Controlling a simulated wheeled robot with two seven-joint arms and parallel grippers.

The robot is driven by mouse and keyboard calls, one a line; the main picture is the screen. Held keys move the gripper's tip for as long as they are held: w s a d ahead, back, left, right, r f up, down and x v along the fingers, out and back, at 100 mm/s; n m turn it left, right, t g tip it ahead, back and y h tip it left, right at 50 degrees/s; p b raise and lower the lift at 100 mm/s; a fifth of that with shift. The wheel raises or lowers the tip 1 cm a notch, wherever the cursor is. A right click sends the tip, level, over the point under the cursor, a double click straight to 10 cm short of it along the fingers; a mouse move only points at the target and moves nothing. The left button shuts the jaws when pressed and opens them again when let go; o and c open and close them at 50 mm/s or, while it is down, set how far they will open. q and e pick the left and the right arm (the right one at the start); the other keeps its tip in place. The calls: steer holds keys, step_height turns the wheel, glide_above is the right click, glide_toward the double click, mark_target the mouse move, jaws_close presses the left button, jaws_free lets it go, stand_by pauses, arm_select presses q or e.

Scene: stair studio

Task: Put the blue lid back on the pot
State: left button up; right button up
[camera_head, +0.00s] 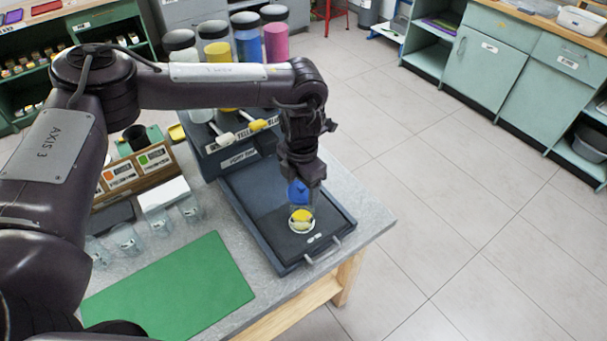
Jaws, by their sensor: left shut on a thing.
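The blue lid (298,192) shows under my left gripper (300,184), which is shut on it and points down. The pot (302,216) is small and clear, with yellow contents, and stands on the dark tray near its front end. The lid is at the top of the pot in the picture. I cannot tell whether it touches the rim, as the gripper hides part of it. My right gripper is not in view.
The dark tray (250,196) has a metal handle at its front. Tall jars of coloured powder (247,42) stand behind. Several clear pots (160,220) stand left of the tray, near a green mat (172,285). Open floor lies right of the table.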

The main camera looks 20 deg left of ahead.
arm_select(q)
steer(key=shift+s+f+b, duration=0.15)
steer(key=shift+f+b, duration=0.5)
steer(key=shift+f, duration=0.15)
step_height(320, 180, down, 3)
steer(key=shift+f+b, duration=0.15)
steer(key=shift+b, duration=1)
steer(key=shift+f+b, duration=0.4)
steer(key=shift+f, duration=0.35)
steer(key=shift+f, duration=0.15)
stand_by(0.3)
